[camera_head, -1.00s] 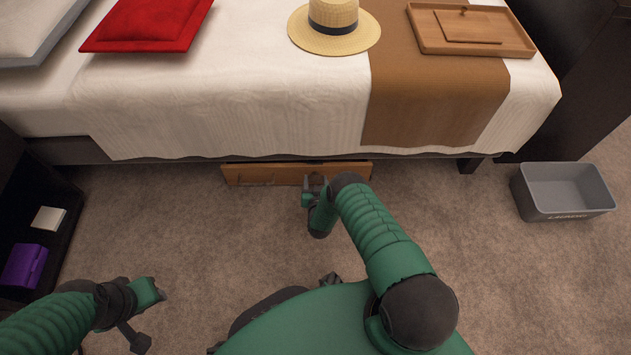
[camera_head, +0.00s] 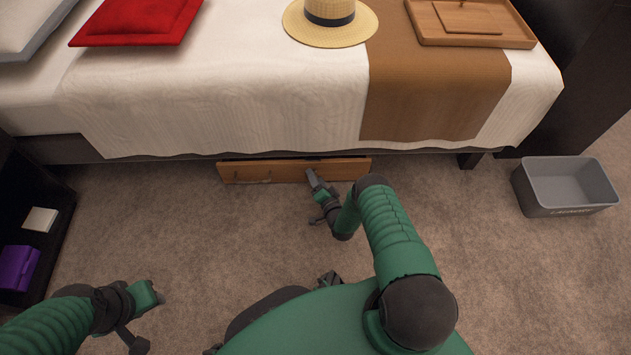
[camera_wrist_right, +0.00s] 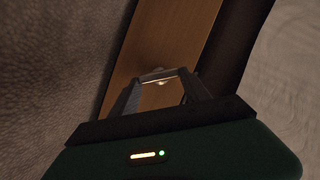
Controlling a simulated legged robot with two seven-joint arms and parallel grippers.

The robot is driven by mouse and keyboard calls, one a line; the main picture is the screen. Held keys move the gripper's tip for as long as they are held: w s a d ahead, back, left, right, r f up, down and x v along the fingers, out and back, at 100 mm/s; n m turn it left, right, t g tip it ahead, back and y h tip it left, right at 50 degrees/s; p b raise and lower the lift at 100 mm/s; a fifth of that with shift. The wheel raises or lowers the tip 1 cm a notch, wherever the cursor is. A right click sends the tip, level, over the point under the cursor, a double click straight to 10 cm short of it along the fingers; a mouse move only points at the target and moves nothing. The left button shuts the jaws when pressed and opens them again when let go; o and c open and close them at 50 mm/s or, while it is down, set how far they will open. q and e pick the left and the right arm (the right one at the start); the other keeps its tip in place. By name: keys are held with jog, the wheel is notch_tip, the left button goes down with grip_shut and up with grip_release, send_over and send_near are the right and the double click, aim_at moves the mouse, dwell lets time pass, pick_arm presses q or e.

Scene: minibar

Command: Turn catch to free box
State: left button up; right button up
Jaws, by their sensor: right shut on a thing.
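A low wooden box (camera_head: 245,172) lies under the bed edge, with its long front face showing; the wood also fills the middle of the right wrist view (camera_wrist_right: 180,35). My right gripper (camera_head: 311,174) is at the box front, right of its middle. In the wrist view its fingers (camera_wrist_right: 160,76) come together at a small pale catch (camera_wrist_right: 155,81) on the wood and are shut on it. The fingers partly hide the catch, so its exact angle is unclear. My left gripper (camera_head: 155,292) is at the lower left over the carpet, away from the box; its jaw opening is not clear.
The bed (camera_head: 220,110) overhangs the box and carries a straw hat (camera_head: 330,35), a red cushion (camera_head: 135,20) and a wooden tray (camera_head: 525,38). A grey bin (camera_head: 550,208) stands on the right. A dark shelf with a purple item (camera_head: 15,265) is at the left.

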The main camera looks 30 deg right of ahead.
jog(key=m+b, duration=0.1)
jog(key=f+m+t+b, duration=0.1)
jog(key=b, duration=0.1)
jog(key=m+b, duration=0.1)
jog(key=m, duration=0.1)
jog(key=shift+s+d+f+t, duration=0.2)
jog(key=shift+d+t, duration=0.1)
jog(key=shift+t, duration=0.1)
jog(key=shift+r+m+t+b, duration=0.1)
jog(key=shift+m+t+b, duration=0.3)
jog(key=shift+m+b, duration=0.5)
jog(key=o, duration=1.4)
